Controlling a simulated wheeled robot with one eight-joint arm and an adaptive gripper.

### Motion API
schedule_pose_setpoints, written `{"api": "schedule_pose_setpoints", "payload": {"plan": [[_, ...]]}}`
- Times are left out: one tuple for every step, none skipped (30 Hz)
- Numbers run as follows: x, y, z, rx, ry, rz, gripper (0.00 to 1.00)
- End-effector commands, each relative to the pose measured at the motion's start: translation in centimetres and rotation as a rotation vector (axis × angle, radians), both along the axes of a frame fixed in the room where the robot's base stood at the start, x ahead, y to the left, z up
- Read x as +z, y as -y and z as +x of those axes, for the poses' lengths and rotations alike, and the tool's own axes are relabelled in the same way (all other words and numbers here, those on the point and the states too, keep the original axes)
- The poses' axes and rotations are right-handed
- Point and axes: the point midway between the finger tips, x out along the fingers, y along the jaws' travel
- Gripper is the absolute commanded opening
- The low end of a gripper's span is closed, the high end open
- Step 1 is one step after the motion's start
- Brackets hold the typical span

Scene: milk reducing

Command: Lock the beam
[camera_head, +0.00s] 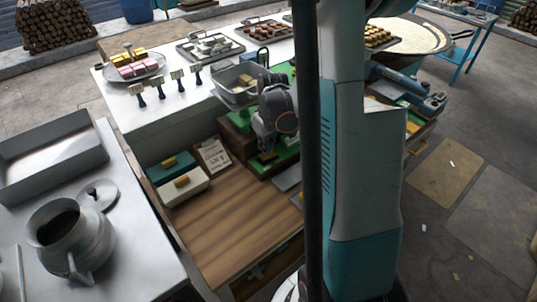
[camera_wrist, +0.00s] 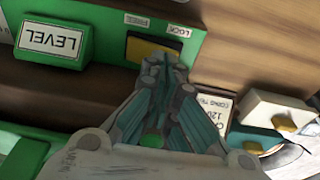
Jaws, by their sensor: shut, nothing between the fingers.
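The beam's base is a green block (camera_wrist: 110,40) with a white LEVEL plate (camera_wrist: 52,40). Beside it is a dark slot with a yellow piece (camera_wrist: 147,48), under a FREE label (camera_wrist: 137,20) on the left and a LOCK label (camera_wrist: 179,31) on the right. My gripper (camera_wrist: 165,62) is shut and empty, its fingertips at the slot's lower right edge; I cannot tell whether they touch the yellow piece. In the head view my gripper (camera_head: 266,147) is low over the green base (camera_head: 287,158); the beam itself is mostly hidden by my arm.
A metal pan (camera_head: 239,94) stands behind my gripper. A sign card (camera_head: 213,156), a teal box (camera_head: 171,166) and a cream box (camera_head: 183,189) with yellow handles stand to the left. The wooden tabletop (camera_head: 235,220) in front is largely clear.

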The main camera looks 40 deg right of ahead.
Motion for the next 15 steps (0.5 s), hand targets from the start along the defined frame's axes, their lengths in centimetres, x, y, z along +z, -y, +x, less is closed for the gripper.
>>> {"api": "schedule_pose_setpoints", "payload": {"plan": [[-0.13,0.0,0.0,0.0,0.0,0.0,0.0],[-0.17,0.0,0.01,0.0,0.0,0.0,0.0],[-0.22,0.0,0.0,0.0,0.0,0.0,0.0],[-0.26,0.0,0.0,0.0,0.0,0.0,0.0],[-0.3,0.0,0.01,0.0,0.0,0.0,0.0],[-0.36,0.0,0.0,0.0,0.0,0.0,0.0],[-0.4,0.0,0.0,0.0,0.0,0.0,0.0],[-0.44,0.0,0.01,0.0,0.0,0.0,0.0],[-0.49,0.0,0.0,0.0,0.0,0.0,0.0],[-0.54,0.0,0.0,0.0,0.0,0.0,0.0],[-0.58,0.0,0.01,0.0,0.0,0.0,0.0],[-0.63,0.0,0.0,0.0,0.0,0.0,0.0],[-0.67,0.0,0.0,0.0,0.0,0.0,0.0],[-0.71,0.0,0.01,0.0,0.0,0.0,0.0],[-0.77,0.0,0.0,0.0,0.0,0.0,0.0]]}}
